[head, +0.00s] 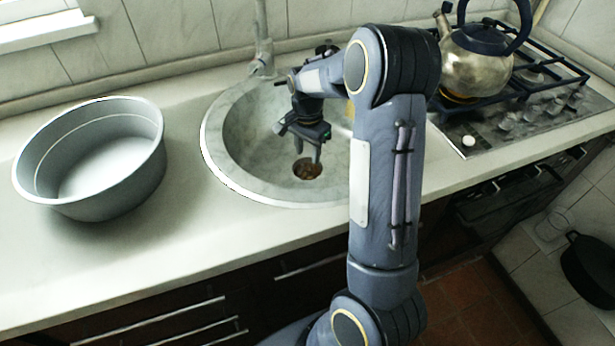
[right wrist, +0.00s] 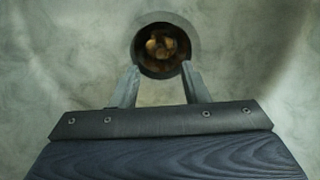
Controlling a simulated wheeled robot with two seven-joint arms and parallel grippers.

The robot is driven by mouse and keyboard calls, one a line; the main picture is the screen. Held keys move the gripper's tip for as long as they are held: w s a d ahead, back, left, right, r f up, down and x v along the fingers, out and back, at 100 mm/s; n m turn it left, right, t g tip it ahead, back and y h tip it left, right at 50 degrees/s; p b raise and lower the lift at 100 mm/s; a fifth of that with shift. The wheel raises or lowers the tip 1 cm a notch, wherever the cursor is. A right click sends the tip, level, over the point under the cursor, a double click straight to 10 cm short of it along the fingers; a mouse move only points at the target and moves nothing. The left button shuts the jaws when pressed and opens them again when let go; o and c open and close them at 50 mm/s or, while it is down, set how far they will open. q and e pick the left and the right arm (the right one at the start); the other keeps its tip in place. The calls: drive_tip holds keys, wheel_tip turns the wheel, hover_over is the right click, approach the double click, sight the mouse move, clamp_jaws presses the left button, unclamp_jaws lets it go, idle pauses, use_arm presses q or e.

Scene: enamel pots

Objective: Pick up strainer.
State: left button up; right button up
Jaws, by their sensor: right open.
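The strainer (head: 307,169) is a small round piece, dark with brownish contents, at the bottom of the round sink. In the right wrist view the strainer (right wrist: 161,47) shows as a dark ring with gold-brown bits inside, just beyond the fingertips. My right gripper (head: 308,155) reaches down into the sink above the strainer. Its two fingers (right wrist: 160,72) are apart with nothing between them, one toward each side of the strainer's near edge. Whether the fingertips touch it I cannot tell. My left gripper is not in view.
The sink (head: 236,185) has a raised rim and curved walls around my right gripper. A faucet (head: 263,40) stands behind it. A large grey pot (head: 90,195) stands on the counter at left. A kettle (head: 478,65) sits on the gas stove at right.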

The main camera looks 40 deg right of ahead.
sight(308, 168)
wheel_tip(308, 168, down, 6)
drive_tip(key=shift+d+r+b, duration=0.1)
drive_tip(key=shift+b, duration=0.3)
drive_tip(key=shift+w, duration=0.1)
clamp_jaws()
